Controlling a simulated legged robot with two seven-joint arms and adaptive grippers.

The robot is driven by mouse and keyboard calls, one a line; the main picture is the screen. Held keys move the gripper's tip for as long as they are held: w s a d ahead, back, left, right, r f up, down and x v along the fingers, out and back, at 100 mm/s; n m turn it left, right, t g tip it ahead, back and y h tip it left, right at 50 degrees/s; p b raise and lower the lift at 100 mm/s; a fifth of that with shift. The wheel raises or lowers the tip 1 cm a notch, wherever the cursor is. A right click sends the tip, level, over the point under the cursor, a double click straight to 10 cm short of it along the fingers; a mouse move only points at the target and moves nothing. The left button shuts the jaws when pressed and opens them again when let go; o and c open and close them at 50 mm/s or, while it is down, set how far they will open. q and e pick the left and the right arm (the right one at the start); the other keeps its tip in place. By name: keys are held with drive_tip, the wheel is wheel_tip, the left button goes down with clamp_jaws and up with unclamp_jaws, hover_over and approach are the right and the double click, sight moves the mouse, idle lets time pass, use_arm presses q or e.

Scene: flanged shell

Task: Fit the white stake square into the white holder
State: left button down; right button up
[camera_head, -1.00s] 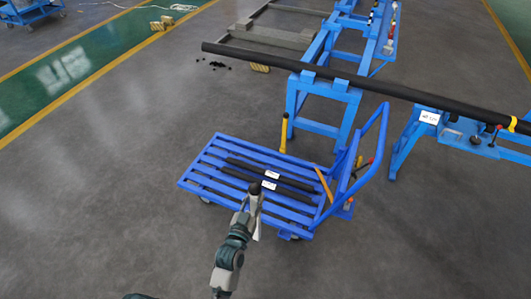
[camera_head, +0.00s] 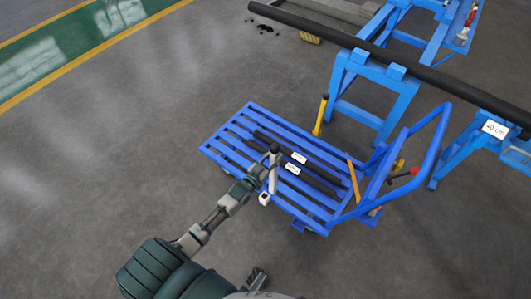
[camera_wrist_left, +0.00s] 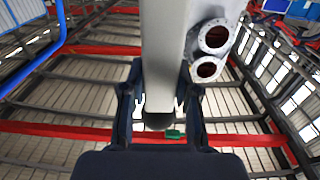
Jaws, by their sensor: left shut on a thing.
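My left gripper (camera_head: 271,158) is shut on a pale, square-sided stake (camera_head: 273,180). In the head view it is over the near edge of the blue cart, with the stake pointing down. In the left wrist view the stake (camera_wrist_left: 166,45) runs up between the dark fingers of the gripper (camera_wrist_left: 160,105). A pale piece with two round flanged openings (camera_wrist_left: 214,40) shows right beside the stake; I cannot tell whether they touch. A small white block (camera_head: 264,198) shows just below the gripper; I cannot tell whether it is the holder.
The slatted blue cart (camera_head: 222,147) carries dark bars (camera_head: 318,181) with white labels and has a raised handle (camera_head: 437,150) on its right. A yellow post (camera_head: 320,116) stands behind it. A long black pipe (camera_head: 420,70) rests on blue stands (camera_head: 375,95). Floor left is clear.

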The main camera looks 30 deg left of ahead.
use_arm(q)
drive_tip(key=w+a+f, duration=0.1)
drive_tip(key=a+f, duration=0.1)
drive_tip(key=a, duration=0.4)
drive_tip(key=shift+w+y+b, duration=0.2)
drive_tip(key=shift+y+b, duration=0.2)
drive_tip(key=shift+b, duration=0.05)
use_arm(e)
wheel_tip(320, 180, up, 4)
drive_tip(key=shift+s+a+f, duration=0.1)
use_arm(q)
drive_tip(key=shift+d, duration=0.2)
wheel_tip(320, 180, down, 11)
drive_tip(key=b, duration=0.7)
use_arm(e)
drive_tip(key=w+a+r+t+y, duration=0.1)
drive_tip(key=w+a+r+t, duration=0.2)
drive_tip(key=w+r+t, duration=0.2)
drive_tip(key=w+a+r+t+y, duration=0.2)
drive_tip(key=w+r+t, duration=0.4)
drive_tip(key=w, duration=0.4)
drive_tip(key=shift+w+a+r+t, duration=0.2)
drive_tip(key=shift+w+a+t, duration=0.2)
